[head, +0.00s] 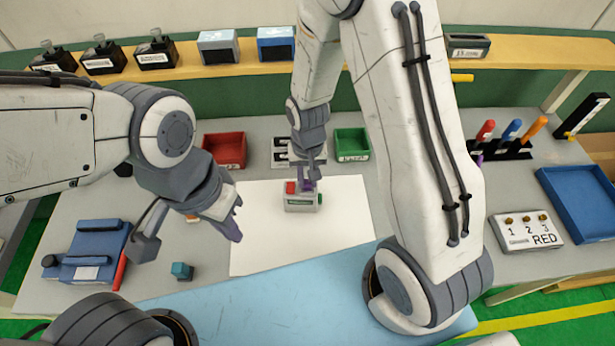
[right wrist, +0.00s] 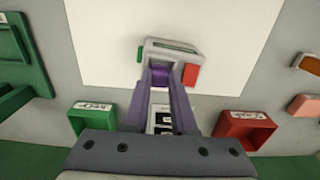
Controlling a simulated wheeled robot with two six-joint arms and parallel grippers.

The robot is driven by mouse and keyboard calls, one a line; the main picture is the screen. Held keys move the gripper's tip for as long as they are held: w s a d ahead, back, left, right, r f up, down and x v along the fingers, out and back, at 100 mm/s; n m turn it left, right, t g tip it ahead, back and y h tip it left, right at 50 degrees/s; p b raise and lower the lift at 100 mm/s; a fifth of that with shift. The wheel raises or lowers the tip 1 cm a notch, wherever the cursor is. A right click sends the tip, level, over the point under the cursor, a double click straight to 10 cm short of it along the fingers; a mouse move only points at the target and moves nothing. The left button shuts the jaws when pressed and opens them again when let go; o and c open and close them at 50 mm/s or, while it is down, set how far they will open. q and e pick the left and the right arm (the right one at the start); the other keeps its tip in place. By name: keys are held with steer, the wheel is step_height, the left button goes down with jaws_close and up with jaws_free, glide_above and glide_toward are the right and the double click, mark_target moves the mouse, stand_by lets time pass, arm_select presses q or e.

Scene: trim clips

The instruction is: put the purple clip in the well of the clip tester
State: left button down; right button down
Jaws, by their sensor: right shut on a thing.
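The clip tester (head: 302,205) is a small pale box on the white sheet, with a red part on its left and a green part on its right in the head view. It also shows in the right wrist view (right wrist: 172,48). My right gripper (head: 308,177) points down over the tester, shut on the purple clip (right wrist: 176,71). The clip is at the tester's top, between the fingertips. The fingers hide much of it, so I cannot tell whether it sits in the well. My left gripper (head: 188,236) is open and empty, left of the white sheet.
A red bin (head: 224,150) and a green bin (head: 352,143) stand behind the tester. A teal cube (head: 182,271) and a blue device (head: 92,250) lie at the left. A blue tray (head: 580,203) and a button box (head: 527,230) are at the right. The white sheet (head: 262,245) is otherwise clear.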

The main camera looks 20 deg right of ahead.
steer(key=shift+f, duration=0.1)
steer(key=shift+f, duration=0.15)
steer(key=c, duration=0.7)
jaws_free()
steer(key=shift+c, duration=0.2)
